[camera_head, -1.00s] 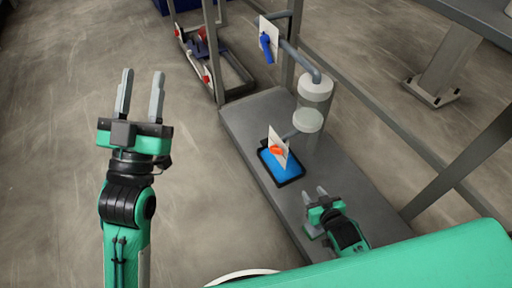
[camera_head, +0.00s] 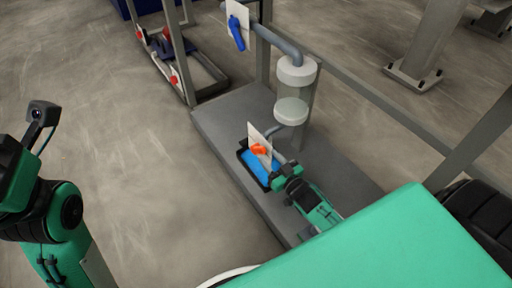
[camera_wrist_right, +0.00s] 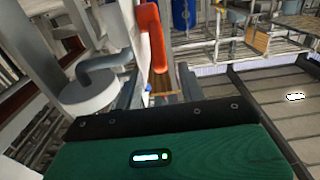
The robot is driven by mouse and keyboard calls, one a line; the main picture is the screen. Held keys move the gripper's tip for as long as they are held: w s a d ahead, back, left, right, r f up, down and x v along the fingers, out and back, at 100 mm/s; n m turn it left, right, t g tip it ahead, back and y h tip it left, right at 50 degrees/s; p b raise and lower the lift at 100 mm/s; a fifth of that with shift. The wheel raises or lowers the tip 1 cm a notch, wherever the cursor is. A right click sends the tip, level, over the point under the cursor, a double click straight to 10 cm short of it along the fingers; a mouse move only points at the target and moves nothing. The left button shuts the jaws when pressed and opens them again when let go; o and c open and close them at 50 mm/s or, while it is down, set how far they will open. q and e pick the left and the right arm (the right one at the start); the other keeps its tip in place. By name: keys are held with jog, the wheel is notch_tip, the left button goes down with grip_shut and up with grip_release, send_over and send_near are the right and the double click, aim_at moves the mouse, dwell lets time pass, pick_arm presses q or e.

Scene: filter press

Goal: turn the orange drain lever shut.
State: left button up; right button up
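The orange drain lever (camera_head: 258,149) sits on a white plate (camera_head: 254,136) above a black-rimmed tray of blue (camera_head: 262,172). In the right wrist view the lever (camera_wrist_right: 152,36) stands upright, with its lower end between the two finger tips. My right gripper (camera_head: 271,160) is close beside the lever in the head view. Its fingers (camera_wrist_right: 160,88) look apart in the wrist view, with a gap on the sides of the lever, so I see no grip on it. My left arm shows at the left edge of the head view, but its fingers are out of the picture.
A clear cylinder with white ends (camera_head: 294,93) stands behind the lever, joined to a grey pipe (camera_head: 278,40). A blue lever (camera_head: 236,33) is higher up on another white plate. The grey platform (camera_head: 225,115) lies below. Metal posts and a rail flank it.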

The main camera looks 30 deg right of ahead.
aim_at(259, 147)
jog(key=w+b, duration=0.1)
jog(key=w, duration=0.1)
jog(key=w+b, duration=0.1)
jog(key=w, duration=0.1)
jog(key=w+a+b, duration=0.1)
jog(key=w, duration=0.2)
jog(key=shift+f, duration=0.15)
jog(key=shift+w, duration=0.55)
jog(key=shift+c, duration=0.2)
grip_shut()
